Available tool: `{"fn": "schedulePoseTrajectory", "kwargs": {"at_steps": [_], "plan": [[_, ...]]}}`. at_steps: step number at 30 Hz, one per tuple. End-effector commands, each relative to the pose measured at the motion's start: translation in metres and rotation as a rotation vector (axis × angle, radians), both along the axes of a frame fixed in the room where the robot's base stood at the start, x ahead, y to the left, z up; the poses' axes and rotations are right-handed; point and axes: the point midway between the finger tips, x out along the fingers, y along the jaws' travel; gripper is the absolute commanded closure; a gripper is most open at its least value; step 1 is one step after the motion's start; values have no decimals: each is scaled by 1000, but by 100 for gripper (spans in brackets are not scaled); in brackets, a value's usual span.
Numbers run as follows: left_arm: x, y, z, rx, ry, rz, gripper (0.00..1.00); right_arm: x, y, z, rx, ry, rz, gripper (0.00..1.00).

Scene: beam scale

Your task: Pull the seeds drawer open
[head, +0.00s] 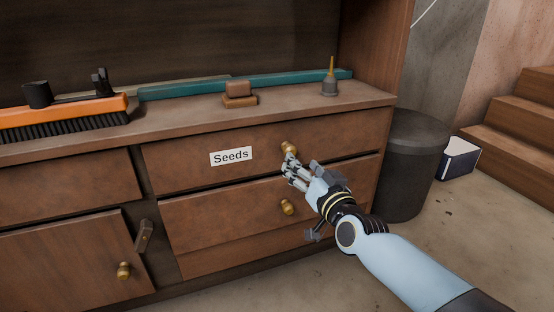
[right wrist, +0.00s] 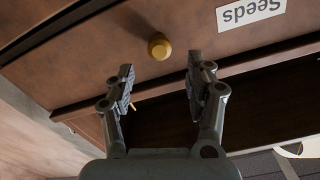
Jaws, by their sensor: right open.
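The seeds drawer (head: 185,152) is the upper right drawer of a brown wooden cabinet, with a white "Seeds" label (head: 231,156) on its front. It looks closed. Its brass knob (head: 289,148) sits right of the label and also shows in the right wrist view (right wrist: 160,47). My right gripper (head: 290,169) is just in front of and below the knob in the head view. In the right wrist view its two fingers (right wrist: 160,82) are spread apart and empty, with the knob beyond the tips, between their lines. I see no contact. My left gripper is not in view.
A lower drawer with its own knob (head: 287,207) lies beneath. An orange brush (head: 70,112), a brown block (head: 239,95) and an oil can (head: 329,84) stand on the cabinet top. A dark bin (head: 412,160) stands right of the cabinet. Floor in front is clear.

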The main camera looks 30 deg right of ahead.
Motion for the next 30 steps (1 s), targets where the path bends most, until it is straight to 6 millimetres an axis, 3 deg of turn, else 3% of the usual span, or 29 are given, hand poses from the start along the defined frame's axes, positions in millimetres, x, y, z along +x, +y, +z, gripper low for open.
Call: {"fn": "schedulePoseTrajectory", "kwargs": {"at_steps": [7,9,15,23,30], "plan": [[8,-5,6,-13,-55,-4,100,50,-4,-4,0,3,0,46],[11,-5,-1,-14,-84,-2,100,60,-5,-4,0,3,0,46],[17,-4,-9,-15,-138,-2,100,74,-6,-3,-1,4,0,46],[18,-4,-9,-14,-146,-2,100,76,-6,-2,-1,4,0,46],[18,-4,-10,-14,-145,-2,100,75,-6,-2,-1,4,0,75]]}}
